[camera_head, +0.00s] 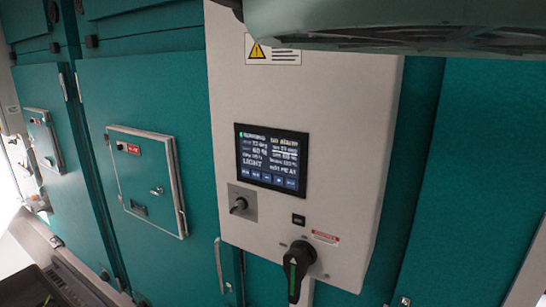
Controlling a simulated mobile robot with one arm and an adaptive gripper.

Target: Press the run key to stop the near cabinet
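The near cabinet shows a pale control panel (226,120) on its teal front. A dark screen (271,160) on the panel has a green line at top left that seems to read running, and "no alarm" at top right. A row of small blue keys (266,178) runs along the screen's bottom. Their labels are too small to read, so I cannot tell which is the run key. My gripper is not in view.
Below the screen are a small knob (239,205), a small black button (299,219) and a black rotary handle (296,262) that sticks out. A latched teal door (150,170) is left of the panel. A large rounded grey-green body (400,20) covers the top right.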

